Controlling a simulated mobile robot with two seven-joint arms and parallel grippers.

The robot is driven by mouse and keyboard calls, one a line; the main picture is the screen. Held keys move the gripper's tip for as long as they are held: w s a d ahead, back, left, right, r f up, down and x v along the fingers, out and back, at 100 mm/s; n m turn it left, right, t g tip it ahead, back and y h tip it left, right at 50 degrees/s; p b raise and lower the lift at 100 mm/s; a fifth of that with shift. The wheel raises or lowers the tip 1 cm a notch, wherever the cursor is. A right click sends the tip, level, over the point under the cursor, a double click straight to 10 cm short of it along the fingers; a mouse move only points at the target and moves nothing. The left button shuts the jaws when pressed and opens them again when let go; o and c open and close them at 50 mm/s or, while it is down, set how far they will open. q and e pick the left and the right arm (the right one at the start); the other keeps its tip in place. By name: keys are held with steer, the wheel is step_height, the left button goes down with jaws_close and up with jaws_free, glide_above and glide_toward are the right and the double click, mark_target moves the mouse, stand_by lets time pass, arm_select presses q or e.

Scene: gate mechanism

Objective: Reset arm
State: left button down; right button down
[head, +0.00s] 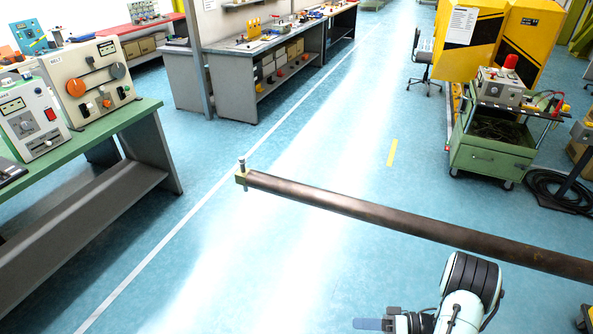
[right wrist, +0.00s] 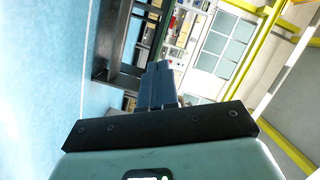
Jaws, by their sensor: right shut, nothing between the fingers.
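My right gripper (head: 370,324) shows at the bottom of the head view, below the long brown bar of the gate (head: 400,218). It points left and is apart from the bar. In the right wrist view my right gripper (right wrist: 161,70) has its blue fingers together, with nothing between them. The bar runs from the centre to the right edge of the head view. A small pin fitting (head: 242,176) stands at its left end. My left gripper is in neither view.
A green workbench (head: 130,118) with control boxes (head: 88,80) stands at the left. A grey bench (head: 262,62) is at the back. A green cart (head: 490,155) and yellow cabinet (head: 520,40) stand at the right. The blue floor (head: 200,270) between is open.

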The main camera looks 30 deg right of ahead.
steer(key=w+a+f+m+t+h, duration=0.2)
steer(key=w+a+f+h, duration=0.3)
steer(key=w+f, duration=0.3)
steer(key=w+a+f+m+g+h, duration=0.1)
steer(key=a+f+g+h, duration=0.1)
steer(key=a+f+h, duration=0.3)
steer(key=s+a+f+g, duration=0.3)
steer(key=s+a+g, duration=0.2)
steer(key=s, duration=0.3)
steer(key=s+a+f+g, duration=0.3)
steer(key=s+a, duration=0.3)
steer(key=s, duration=0.3)
steer(key=shift+s+a+f+g, duration=0.15)
steer(key=shift+s+f+g, duration=0.2)
steer(key=shift+g, duration=0.55)
